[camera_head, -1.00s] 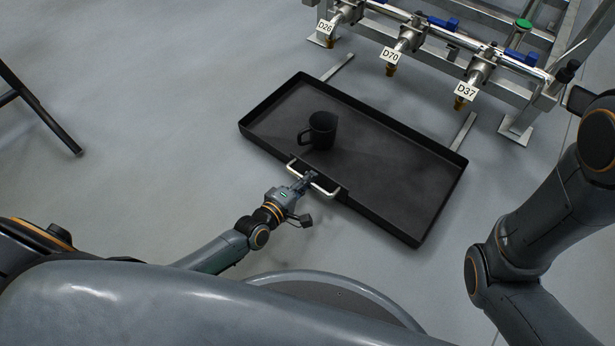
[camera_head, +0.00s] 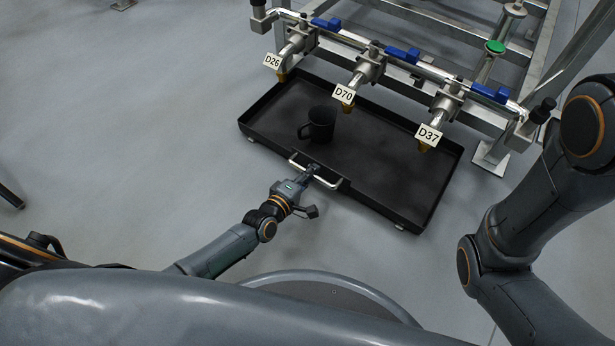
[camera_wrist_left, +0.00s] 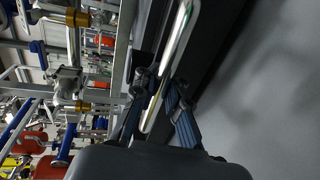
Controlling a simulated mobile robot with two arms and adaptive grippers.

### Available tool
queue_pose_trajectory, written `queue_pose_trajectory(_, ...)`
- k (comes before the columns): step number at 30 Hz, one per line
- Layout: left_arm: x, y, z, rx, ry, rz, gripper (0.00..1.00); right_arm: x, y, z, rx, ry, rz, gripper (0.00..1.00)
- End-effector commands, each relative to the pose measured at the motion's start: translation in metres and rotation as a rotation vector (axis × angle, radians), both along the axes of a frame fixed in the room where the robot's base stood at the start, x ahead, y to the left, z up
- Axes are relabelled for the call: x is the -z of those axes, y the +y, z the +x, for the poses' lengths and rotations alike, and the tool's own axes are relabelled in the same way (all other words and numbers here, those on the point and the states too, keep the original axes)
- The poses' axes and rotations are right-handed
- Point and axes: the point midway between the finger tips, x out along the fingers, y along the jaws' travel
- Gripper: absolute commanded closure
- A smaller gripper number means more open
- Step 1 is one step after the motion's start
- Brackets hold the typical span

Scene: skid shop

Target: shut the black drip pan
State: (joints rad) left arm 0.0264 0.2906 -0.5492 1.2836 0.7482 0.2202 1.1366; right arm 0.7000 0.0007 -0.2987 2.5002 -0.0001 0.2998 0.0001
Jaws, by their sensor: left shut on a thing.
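The black drip pan (camera_head: 385,170) lies low ahead of me, its far edge beneath the tapped pipes of the metal skid. A black mug (camera_head: 320,124) stands in its left half. The pan's pale bar handle (camera_head: 329,184) is on the near side. My left gripper (camera_head: 309,172) is shut on that handle. The left wrist view shows the handle (camera_wrist_left: 182,40) between my two fingers (camera_wrist_left: 165,105). Of my right arm, only links show at the right of the head view; its gripper is out of frame.
The skid frame carries a row of taps with tags D26 (camera_head: 272,62), D70 (camera_head: 344,94) and D37 (camera_head: 429,134), and blue levers (camera_head: 403,55). A skid foot (camera_head: 490,158) stands right of the pan.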

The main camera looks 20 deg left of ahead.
Motion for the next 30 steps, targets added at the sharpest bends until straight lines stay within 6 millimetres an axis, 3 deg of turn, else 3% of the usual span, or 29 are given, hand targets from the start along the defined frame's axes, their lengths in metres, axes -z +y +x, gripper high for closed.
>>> queue_pose_trajectory(16, -0.0033, -0.0032, 0.0088, -0.001, -0.007, -0.002, 1.00, 0.0018, 0.0001, -0.0015, -0.002, -0.003, -0.001, 0.60)
queue_pose_trajectory(18, -0.0033, -0.0033, 0.0088, -0.001, -0.007, -0.002, 0.80, 0.0017, 0.0003, -0.0013, -0.002, -0.003, -0.001, 0.60)
queue_pose_trajectory(21, -0.0027, -0.0031, 0.0084, -0.001, -0.005, -0.003, 0.64, 0.0017, 0.0004, -0.0009, -0.002, -0.002, -0.001, 0.60)
queue_pose_trajectory(30, -0.0009, -0.0024, 0.0063, 0.000, -0.002, -0.001, 0.64, 0.0013, 0.0003, 0.0020, -0.003, 0.005, 0.002, 0.60)
